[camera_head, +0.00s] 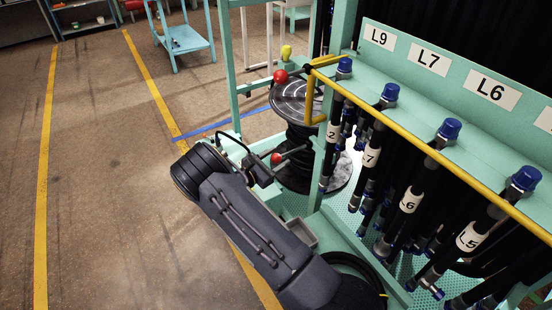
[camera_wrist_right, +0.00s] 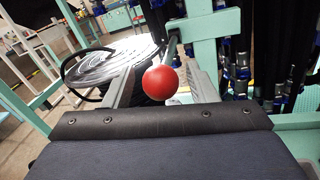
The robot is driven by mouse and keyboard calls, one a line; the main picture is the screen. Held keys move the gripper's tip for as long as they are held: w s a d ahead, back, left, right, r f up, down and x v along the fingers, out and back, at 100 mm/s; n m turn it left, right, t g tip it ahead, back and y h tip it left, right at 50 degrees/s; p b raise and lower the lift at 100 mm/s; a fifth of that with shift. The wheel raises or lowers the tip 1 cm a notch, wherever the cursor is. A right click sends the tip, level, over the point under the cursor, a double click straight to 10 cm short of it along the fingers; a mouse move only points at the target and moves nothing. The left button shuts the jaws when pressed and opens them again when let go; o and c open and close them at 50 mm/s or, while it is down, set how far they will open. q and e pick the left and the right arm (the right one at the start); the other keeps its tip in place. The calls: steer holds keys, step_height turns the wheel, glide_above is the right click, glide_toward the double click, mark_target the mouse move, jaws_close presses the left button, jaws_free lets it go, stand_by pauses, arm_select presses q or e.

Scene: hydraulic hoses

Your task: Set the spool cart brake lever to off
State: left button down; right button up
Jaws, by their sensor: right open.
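The teal spool cart (camera_head: 241,88) stands at the centre, with a black hose spool (camera_head: 300,135) on it. A lever with a red ball knob (camera_head: 276,159) sticks out low beside the spool. My right gripper (camera_head: 266,171) is open at this knob, its wrist to the left. In the right wrist view the red knob (camera_wrist_right: 167,82) appears between the two grey fingers (camera_wrist_right: 160,72), with its rod running up behind it. I cannot tell whether the fingers touch it. No brake label is readable. My left gripper is not in view.
A second red knob (camera_head: 280,76) and a yellow knob (camera_head: 286,51) sit higher up. A yellow rail (camera_head: 430,150) and hanging labelled hoses (camera_head: 410,200) crowd the right side. The floor (camera_head: 110,170) at left is clear; a blue side table (camera_head: 185,40) stands behind.

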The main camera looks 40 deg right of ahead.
mark_target(283, 155)
jaws_close()
steer(key=shift+r+y+p, duration=0.6)
steer(key=shift+r+p, duration=0.3)
steer(key=shift+r, duration=0.1)
steer(key=d+r+y+p, duration=0.1)
steer(key=r+y+p, duration=0.3)
steer(key=d+r+m+y+p, duration=0.1)
steer(key=r+y+p, duration=0.1)
steer(key=shift+s+d+r, duration=0.15)
steer(key=shift+d+r, duration=0.05)
steer(key=shift+d, duration=0.1)
steer(key=shift+d+r+y, duration=0.25)
steer(key=shift+y, duration=0.05)
steer(key=shift+d+r, duration=0.9)
steer(key=shift+s+d+r, duration=0.15)
steer(key=shift+d+r, duration=0.2)
steer(key=shift+d, duration=0.15)
steer(key=shift+s+d+r, duration=0.1)
steer(key=shift+d+r, duration=0.2)
steer(key=shift+d, duration=0.2)
